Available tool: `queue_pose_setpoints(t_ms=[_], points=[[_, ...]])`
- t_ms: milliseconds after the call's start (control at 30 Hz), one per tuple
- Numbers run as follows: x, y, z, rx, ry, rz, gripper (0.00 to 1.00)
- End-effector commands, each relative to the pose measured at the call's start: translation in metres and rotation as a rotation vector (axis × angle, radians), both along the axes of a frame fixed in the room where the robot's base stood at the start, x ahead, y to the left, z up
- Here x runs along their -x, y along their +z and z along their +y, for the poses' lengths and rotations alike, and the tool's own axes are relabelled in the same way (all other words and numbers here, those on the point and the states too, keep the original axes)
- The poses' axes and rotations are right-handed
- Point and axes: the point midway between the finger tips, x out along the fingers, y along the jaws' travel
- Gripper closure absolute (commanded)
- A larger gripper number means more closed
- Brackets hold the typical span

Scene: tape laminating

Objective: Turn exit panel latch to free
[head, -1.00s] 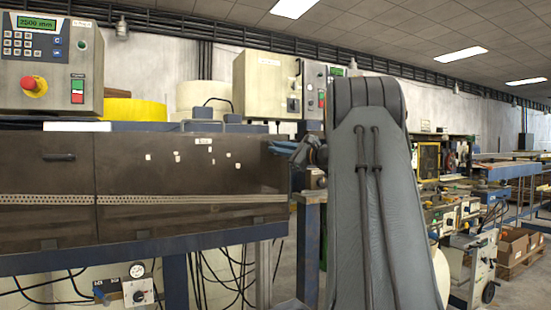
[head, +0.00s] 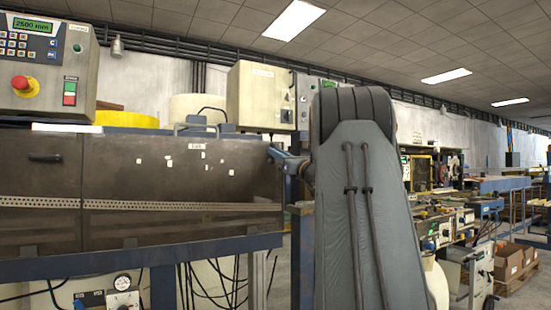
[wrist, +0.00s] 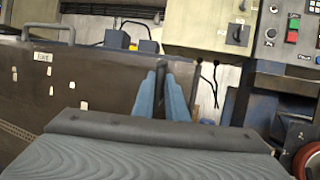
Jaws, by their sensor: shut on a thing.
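The brown exit panel (head: 240,180) carries a small "Exit" label (head: 198,147); it also shows at left in the wrist view (wrist: 95,70). My gripper (head: 273,153) is at the panel's upper right edge, partly hidden by my arm in the head view. In the wrist view its two blue fingers (wrist: 160,90) are shut around a dark upright piece, the latch (wrist: 161,72), at the panel's right end. Most of the latch is hidden between the fingers. The latch cannot be made out in the head view.
A cream control box (head: 260,95) with a knob stands behind the gripper. A control panel with a red button (head: 20,83) is at far left. A blue post (head: 302,250) stands below the gripper. Dark cables hang close right of the fingers in the wrist view.

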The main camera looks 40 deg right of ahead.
Motion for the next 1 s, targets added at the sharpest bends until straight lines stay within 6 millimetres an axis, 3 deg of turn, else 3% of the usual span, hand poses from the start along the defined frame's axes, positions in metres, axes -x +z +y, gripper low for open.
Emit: queue_pose_setpoints(t_ms=[633,667,767,1000], points=[[0.0004,-0.0007,-0.0019,-0.05,-0.001,-0.011,1.0],[0.0004,-0.0008,-0.0019,-0.05,-0.001,-0.011,0.84],[0.0003,-0.0007,-0.0018,-0.05,-0.001,-0.011,0.69],[0.0002,-0.0004,-0.0012,-0.048,0.0,-0.011,0.69]])
